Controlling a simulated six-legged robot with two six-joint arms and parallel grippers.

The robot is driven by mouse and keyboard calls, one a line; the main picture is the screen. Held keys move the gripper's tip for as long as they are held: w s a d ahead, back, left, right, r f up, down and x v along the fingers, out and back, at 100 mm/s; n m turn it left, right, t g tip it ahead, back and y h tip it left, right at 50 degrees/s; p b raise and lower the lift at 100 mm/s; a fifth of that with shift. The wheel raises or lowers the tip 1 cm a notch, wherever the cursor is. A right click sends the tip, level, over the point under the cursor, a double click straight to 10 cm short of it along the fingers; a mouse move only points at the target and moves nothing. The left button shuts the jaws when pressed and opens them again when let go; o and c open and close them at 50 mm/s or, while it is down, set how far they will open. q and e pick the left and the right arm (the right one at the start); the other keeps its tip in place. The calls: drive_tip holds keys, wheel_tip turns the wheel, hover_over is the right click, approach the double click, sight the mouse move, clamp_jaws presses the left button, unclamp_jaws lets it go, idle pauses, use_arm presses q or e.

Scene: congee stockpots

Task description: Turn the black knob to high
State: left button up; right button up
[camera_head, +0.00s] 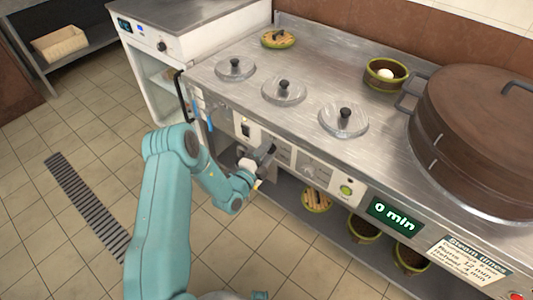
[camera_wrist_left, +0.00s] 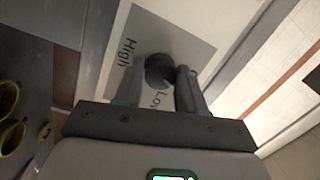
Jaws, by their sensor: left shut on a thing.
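The black knob (camera_wrist_left: 158,70) shows in the left wrist view on a grey plate (camera_wrist_left: 185,38) marked "High" and "Low". "High" is to the left of the knob and "Low" is just below it, partly covered. My left gripper (camera_head: 268,150) is at the front panel of the steel counter in the head view and hides the knob there. In the left wrist view the left gripper (camera_wrist_left: 160,83) is shut on the knob, with one finger plain at its right side. Which way the knob points is unclear. My right gripper is not in view.
The steel counter (camera_head: 300,60) bears several lidded pots, a small bowl (camera_head: 385,73) and a large brown steamer (camera_head: 475,130). A green button (camera_head: 346,190) and a "0 min" display (camera_head: 392,214) are right of my gripper. Baskets stand on the shelf below. The tiled floor is clear.

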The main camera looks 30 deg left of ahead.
use_arm(q)
drive_tip(key=shift+s+a+m+g+h+b, duration=0.1)
drive_tip(key=shift+m+h+b, duration=0.75)
drive_tip(key=shift+m, duration=4.9)
drive_tip(key=shift+w+m+g+h+b, duration=0.1)
drive_tip(key=shift+m+h+b, duration=0.7)
drive_tip(key=shift+m, duration=4.9)
drive_tip(key=shift+s+a+m+g+h+b, duration=0.15)
drive_tip(key=shift+m+b, duration=1.3)
drive_tip(key=shift+m, duration=4.3)
drive_tip(key=shift+d, duration=0.1)
drive_tip(key=o, duration=1.1)
drive_tip(key=shift+c, duration=0.2)
drive_tip(key=s+a+p, duration=0.1)
drive_tip(key=s+a, duration=0.2)
drive_tip(key=s, duration=1.3)
